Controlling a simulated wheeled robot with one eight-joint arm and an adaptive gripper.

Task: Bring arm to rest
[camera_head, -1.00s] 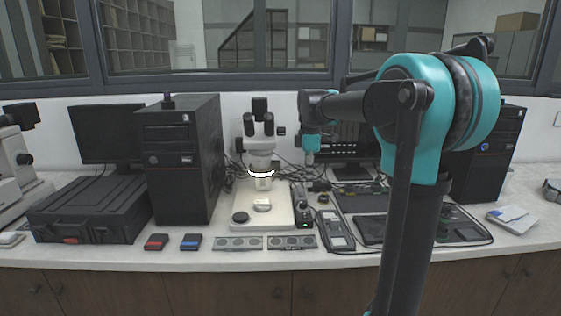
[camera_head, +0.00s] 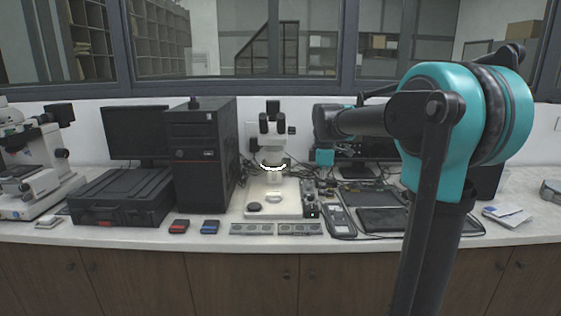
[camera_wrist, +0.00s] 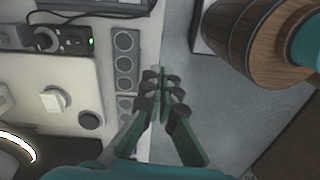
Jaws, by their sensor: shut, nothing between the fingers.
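My gripper (camera_wrist: 160,78) is shut and empty in the wrist view. Its two fingers meet above the bench's front edge, with bench top on the left and grey floor on the right. In the head view my arm (camera_head: 440,135) stands bent at the right, its forearm pointing left over the bench. The fingers cannot be made out there.
A microscope (camera_head: 273,150) stands mid-bench on a white base. A dark computer tower (camera_head: 203,150) and a black case (camera_head: 122,198) stand left of it. Small red (camera_head: 179,226) and blue (camera_head: 210,227) boxes and a grey slotted plate (camera_wrist: 125,60) lie near the front edge.

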